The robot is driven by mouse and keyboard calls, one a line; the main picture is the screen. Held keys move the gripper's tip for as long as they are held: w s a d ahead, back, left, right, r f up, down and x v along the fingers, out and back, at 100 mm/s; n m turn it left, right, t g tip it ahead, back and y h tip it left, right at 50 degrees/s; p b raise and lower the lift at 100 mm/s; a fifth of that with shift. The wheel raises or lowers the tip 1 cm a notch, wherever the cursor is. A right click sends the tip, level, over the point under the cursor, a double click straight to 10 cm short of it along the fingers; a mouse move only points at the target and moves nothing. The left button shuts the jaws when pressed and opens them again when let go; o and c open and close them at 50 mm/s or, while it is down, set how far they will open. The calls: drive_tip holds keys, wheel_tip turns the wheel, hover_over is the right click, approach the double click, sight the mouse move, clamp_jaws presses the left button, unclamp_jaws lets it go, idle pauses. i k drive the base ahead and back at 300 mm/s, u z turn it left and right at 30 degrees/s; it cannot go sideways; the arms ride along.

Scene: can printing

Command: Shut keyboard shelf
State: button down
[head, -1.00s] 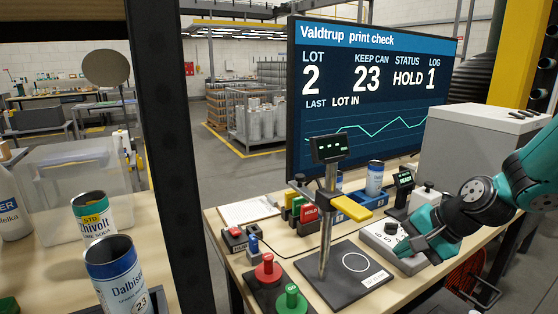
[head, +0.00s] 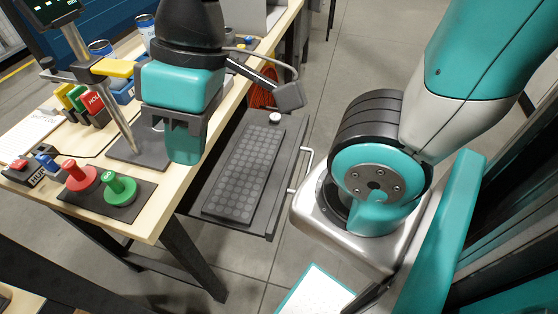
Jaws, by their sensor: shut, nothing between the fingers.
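The keyboard shelf (head: 283,172) is pulled out from under the front edge of the wooden table. A dark keyboard (head: 245,168) lies on it, and a small white-topped round object (head: 275,118) sits at its far end. A pale bar handle (head: 303,170) is on the shelf's outer edge. My gripper (head: 184,150) is shut and empty. It appears over the table's front edge, left of the shelf and well apart from the handle in the picture. Part of the shelf's inner side is hidden under the table.
On the table (head: 150,215) stand a red button (head: 78,177), a green button (head: 118,188) and a post stand (head: 115,110).

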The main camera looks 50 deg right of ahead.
sight(243, 184)
drive_tip(key=k, duration=0.45)
drive_tip(key=z, duration=0.7)
drive_tip(key=i, duration=0.4)
drive_tip(key=z, duration=0.25)
drive_tip(key=k, duration=0.25)
drive_tip(key=z, duration=1)
drive_tip(key=k, duration=1.1)
drive_tip(key=z, duration=0.15)
drive_tip(key=i, duration=0.75)
drive_tip(key=u, duration=0.5)
